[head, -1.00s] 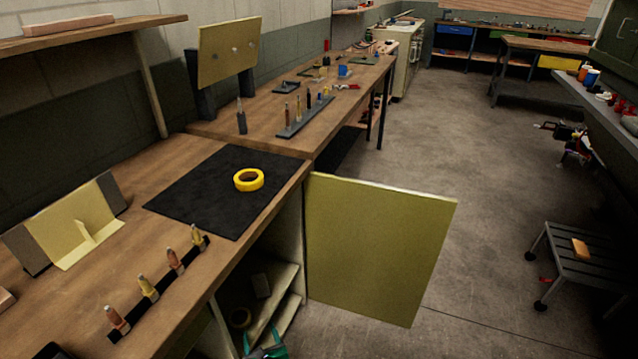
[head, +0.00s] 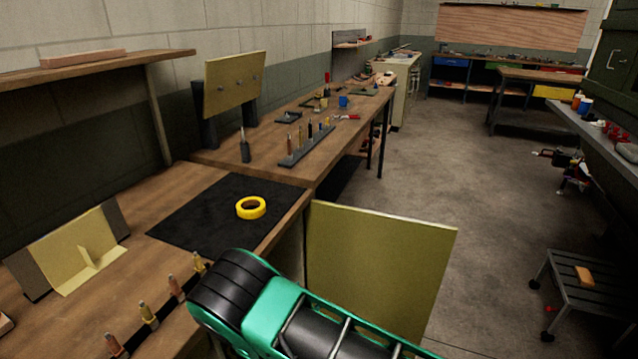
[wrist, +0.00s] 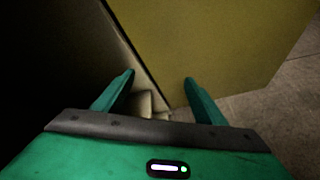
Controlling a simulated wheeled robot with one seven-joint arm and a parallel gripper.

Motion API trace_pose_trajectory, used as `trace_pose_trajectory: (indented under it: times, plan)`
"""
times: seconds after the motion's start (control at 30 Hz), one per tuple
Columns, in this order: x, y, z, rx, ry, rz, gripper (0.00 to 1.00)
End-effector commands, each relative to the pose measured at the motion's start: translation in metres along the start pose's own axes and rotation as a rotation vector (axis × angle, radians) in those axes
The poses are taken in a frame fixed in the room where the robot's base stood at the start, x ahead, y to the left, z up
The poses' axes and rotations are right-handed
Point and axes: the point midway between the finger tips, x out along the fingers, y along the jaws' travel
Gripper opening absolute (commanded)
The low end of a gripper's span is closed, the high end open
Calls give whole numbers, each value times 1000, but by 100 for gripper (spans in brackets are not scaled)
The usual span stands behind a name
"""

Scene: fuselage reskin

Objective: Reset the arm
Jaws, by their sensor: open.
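My gripper (wrist: 158,82) shows in the wrist view with its two green fingers spread apart and nothing between them. It points down toward the open cabinet front, with the yellow-green door panel (wrist: 215,40) just beyond the fingers. In the head view my green and black arm crosses the lower middle, in front of the bench edge and the lower part of the door panel (head: 375,260). The gripper fingers do not show in the head view. The cabinet's inside is mostly hidden there by the arm.
A yellow tape roll (head: 251,208) lies on a black mat (head: 190,225) on the bench. Several upright tools stand in a strip (head: 185,290) near the bench edge, close to my arm. A step stool (head: 580,285) stands at right. The middle floor (head: 470,160) is clear.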

Motion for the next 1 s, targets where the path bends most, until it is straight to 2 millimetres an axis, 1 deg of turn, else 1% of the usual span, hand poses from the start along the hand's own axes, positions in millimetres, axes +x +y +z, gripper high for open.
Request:
trace_pose_trajectory:
  times: [0.03,0.07,0.1,0.17,0.2,0.27,0.3,0.37,0.4,0.47,0.5,0.57,0.6,0.7,0.8,0.87,0.9,0.97,1.0]
  plan:
    - [4,-3,30,78,-10,-50,65]
    - [5,-6,46,122,-15,-79,65]
    - [6,-12,66,182,-22,-119,65]
    - [7,-21,96,271,-34,-177,65]
    - [7,-27,115,331,-41,-215,65]
    - [6,-38,144,419,-55,-271,65]
    - [4,-46,162,478,-63,-308,65]
    - [0,-58,190,565,-78,-361,65]
    - [-4,-67,207,623,-87,-396,65]
    - [-10,-81,232,709,-102,-448,65]
    - [-14,-90,249,768,-112,-482,65]
    - [-23,-105,273,853,-129,-532,65]
    - [-29,-115,288,910,-140,-564,65]
    - [-48,-141,324,1051,-169,-644,65]
    - [-69,-166,356,1189,-199,-720,65]
    - [-84,-182,373,1271,-217,-764,65]
    - [-94,-192,384,1325,-230,-793,65]
    - [-110,-207,399,1406,-248,-835,65]
    - [-122,-218,408,1458,-262,-863,65]
